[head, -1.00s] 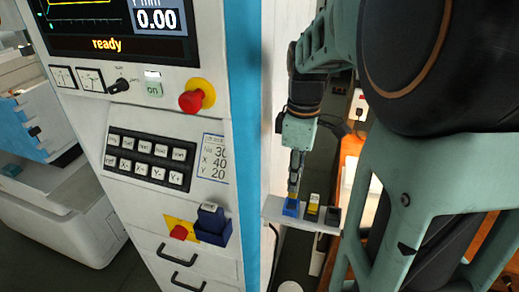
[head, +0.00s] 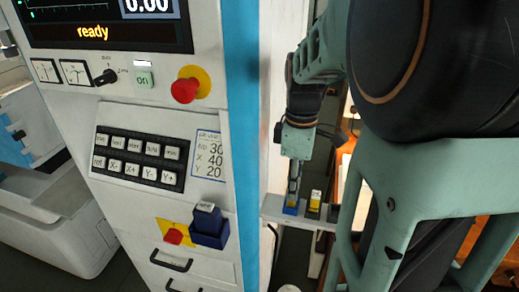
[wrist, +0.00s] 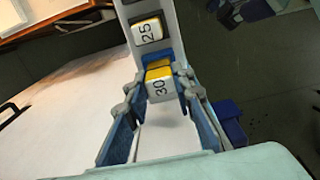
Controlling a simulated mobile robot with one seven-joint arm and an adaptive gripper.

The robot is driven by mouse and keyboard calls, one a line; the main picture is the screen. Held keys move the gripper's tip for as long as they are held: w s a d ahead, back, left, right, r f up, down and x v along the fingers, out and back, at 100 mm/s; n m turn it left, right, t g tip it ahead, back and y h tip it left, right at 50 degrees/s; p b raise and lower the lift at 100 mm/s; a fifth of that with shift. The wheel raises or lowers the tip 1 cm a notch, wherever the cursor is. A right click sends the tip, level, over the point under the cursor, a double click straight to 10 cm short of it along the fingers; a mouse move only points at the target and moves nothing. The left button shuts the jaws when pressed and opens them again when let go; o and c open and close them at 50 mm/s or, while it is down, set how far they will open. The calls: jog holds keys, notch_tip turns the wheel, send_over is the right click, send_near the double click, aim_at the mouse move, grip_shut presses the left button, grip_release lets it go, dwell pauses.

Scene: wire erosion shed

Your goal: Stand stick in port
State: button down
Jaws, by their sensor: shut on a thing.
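A stick (wrist: 160,84) with a yellow and white cap marked 30 sits at the near end of a narrow rack (wrist: 180,45). My gripper (wrist: 162,98) is shut on it, a finger on each side. Its lower part is hidden in the wrist view. In the head view my gripper (head: 293,196) points down at the left end of the rack (head: 270,209). A dark blue box (head: 209,229) with a labelled block at its top sticks out of the machine's front panel, left of the rack. I cannot tell whether it is the port.
A stick marked 25 (wrist: 148,31) stands beside the held one in the rack. The panel carries a keypad (head: 138,158), a note reading 30, 40, 20 (head: 207,156), a red stop knob (head: 186,88) and a red button (head: 173,237). Drawer handles lie below.

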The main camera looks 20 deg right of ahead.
jog(key=shift+f, duration=0.2)
jog(key=c, duration=1.7)
grip_release()
jog(key=shift+o, duration=0.2)
notch_tip(320, 180, up, 13)
jog(key=shift+r+p, duration=0.15)
jog(key=shift+p, duration=0.25)
jog(key=shift+d, duration=0.1)
